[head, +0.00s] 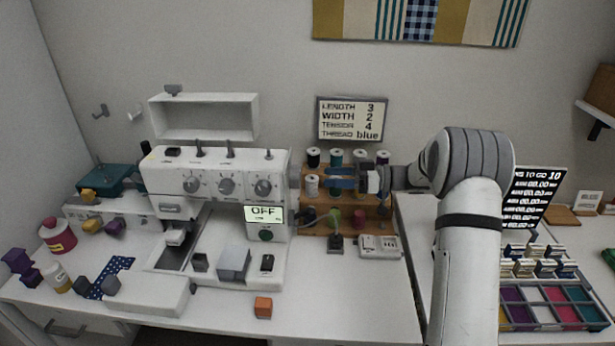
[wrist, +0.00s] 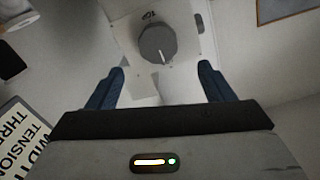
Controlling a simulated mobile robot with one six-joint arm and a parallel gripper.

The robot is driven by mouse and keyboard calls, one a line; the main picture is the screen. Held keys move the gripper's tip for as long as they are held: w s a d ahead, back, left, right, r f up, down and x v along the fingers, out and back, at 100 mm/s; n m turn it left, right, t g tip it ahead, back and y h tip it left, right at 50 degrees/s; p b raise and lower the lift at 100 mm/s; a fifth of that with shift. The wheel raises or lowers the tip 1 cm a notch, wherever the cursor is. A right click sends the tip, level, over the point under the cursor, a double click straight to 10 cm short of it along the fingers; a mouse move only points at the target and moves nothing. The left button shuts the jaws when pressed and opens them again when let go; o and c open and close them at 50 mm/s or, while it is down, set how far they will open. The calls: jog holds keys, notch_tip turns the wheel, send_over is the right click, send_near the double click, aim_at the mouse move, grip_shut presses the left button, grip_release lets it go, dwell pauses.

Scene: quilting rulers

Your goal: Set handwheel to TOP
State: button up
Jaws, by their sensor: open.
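The handwheel (head: 294,175) sits on the right end of the white sewing machine (head: 212,208) in the head view. In the wrist view the handwheel (wrist: 157,44) is a round dark grey knob on a pale plate, with a short white mark on the edge nearest my gripper. Small dark lettering (wrist: 149,16) stands on the plate's far side, opposite the mark; it is too blurred to read surely. My gripper (head: 342,177) is right of the wheel, facing it. Its blue fingers (wrist: 162,84) are apart and empty, short of the wheel, one toward each side.
A wooden thread rack (head: 350,215) with several spools stands close behind and below my gripper. A settings sign (head: 352,119) hangs above it. A grey and green presser item (head: 335,243) and a white box (head: 380,246) lie in front on the table.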

aim_at(294, 177)
jog(key=a+p, duration=0.1)
jog(key=a, duration=0.6)
jog(key=shift+w+a, duration=0.25)
jog(key=shift+a, duration=0.1)
jog(key=c, duration=0.9)
jog(key=shift+d, duration=0.15)
jog(key=shift+c, duration=0.4)
jog(key=shift+f, duration=0.15)
